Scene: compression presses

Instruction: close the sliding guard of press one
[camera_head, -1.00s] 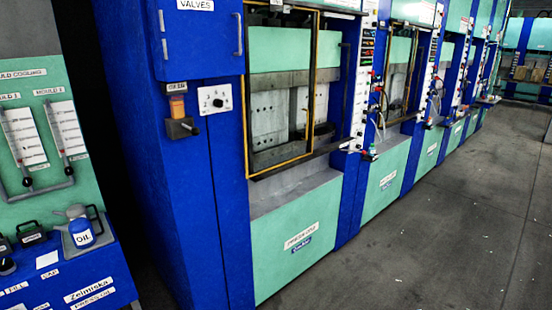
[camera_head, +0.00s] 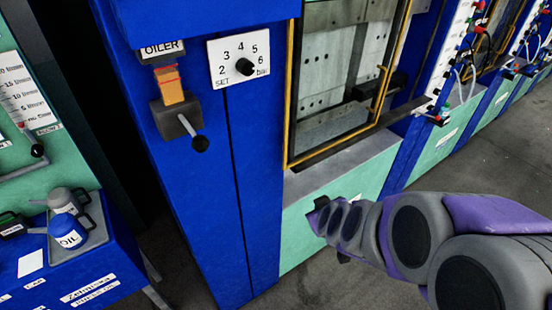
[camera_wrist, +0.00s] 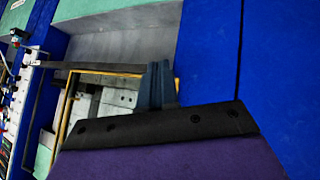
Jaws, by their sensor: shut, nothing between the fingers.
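Press one is the blue and green machine (camera_head: 335,205) in front of me. Its sliding guard is a yellow-edged frame (camera_head: 290,110) across the press opening, with a yellow handle (camera_head: 381,88) on its right upright. Grey metal blocks show through it. My gripper (camera_head: 318,216) is in front of the green lower panel, below the guard and apart from the handle. In the wrist view, my gripper (camera_wrist: 160,85) is shut and empty, its fingers overlapping part of the yellow frame (camera_wrist: 62,120) behind them. I cannot tell whether they touch it.
An oiler (camera_head: 172,95) with a protruding lever and a numbered dial (camera_head: 240,62) are on the blue front to the left. A blue oil can (camera_head: 68,230) stands on a bench at lower left. More presses line the right; the floor (camera_head: 480,165) there is clear.

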